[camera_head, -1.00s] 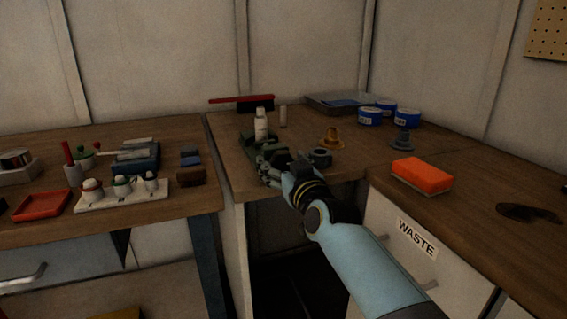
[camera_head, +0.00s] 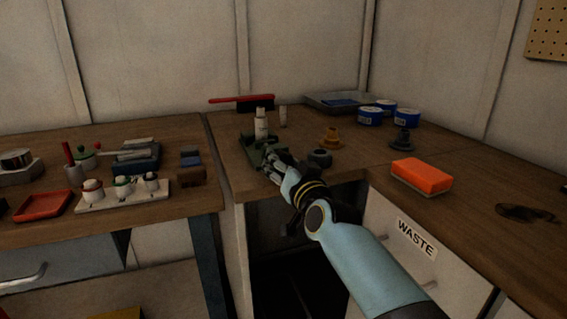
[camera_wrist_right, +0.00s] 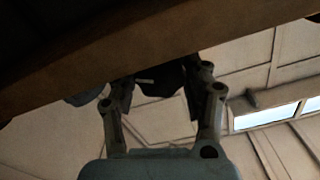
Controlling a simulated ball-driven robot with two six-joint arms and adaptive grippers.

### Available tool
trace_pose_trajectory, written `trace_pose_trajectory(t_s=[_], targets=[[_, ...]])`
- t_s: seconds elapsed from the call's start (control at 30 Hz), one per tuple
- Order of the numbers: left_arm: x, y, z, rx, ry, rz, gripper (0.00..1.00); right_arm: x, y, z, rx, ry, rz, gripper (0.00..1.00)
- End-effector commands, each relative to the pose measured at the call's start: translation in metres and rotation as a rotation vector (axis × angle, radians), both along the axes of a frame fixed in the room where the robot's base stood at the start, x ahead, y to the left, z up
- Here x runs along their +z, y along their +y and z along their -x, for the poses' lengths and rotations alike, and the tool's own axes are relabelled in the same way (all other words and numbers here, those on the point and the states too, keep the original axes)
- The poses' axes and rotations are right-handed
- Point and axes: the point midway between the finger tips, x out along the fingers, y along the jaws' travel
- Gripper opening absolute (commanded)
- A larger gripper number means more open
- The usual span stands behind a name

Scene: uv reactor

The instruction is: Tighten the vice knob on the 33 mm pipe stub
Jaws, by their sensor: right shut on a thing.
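The green vice (camera_head: 251,152) sits near the front edge of the corner bench. A white pipe stub (camera_head: 261,128) stands upright at it; whether the jaws touch it is too small to tell. My right gripper (camera_head: 268,160) is at the vice's front side, low over the bench edge. In the right wrist view its fingers (camera_wrist_right: 163,88) are shut on a dark rounded thing (camera_wrist_right: 168,76), which looks like the vice knob. The gripper covers the knob in the head view. My left gripper is not in view.
An orange sponge (camera_head: 421,175) lies on the right bench. The bench edge (camera_wrist_right: 150,52) crosses the wrist view.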

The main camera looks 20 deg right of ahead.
Motion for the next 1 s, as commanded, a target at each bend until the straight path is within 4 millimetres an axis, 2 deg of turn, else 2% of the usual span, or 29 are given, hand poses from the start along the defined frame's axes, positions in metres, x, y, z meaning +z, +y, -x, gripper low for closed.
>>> trace_pose_trajectory(t_s=[0.3, 0.33, 0.5, 0.8, 0.87, 1.0], targets=[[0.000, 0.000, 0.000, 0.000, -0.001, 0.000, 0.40, 0.000, 0.000, 0.000, 0.000, 0.001, -0.035, 0.16], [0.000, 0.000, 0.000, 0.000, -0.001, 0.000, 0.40, 0.000, 0.000, 0.000, 0.000, 0.001, -0.034, 0.51], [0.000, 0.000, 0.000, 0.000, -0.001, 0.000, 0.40, 0.000, 0.000, 0.000, 0.000, 0.001, -0.033, 0.72], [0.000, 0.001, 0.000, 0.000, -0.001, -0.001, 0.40, -0.001, 0.000, 0.002, 0.000, 0.002, -0.033, 0.72], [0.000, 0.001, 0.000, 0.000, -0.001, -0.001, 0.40, -0.002, 0.000, 0.007, 0.000, 0.003, -0.033, 0.72], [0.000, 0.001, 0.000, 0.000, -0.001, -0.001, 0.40, -0.002, -0.001, 0.031, -0.002, 0.003, -0.034, 0.72]])
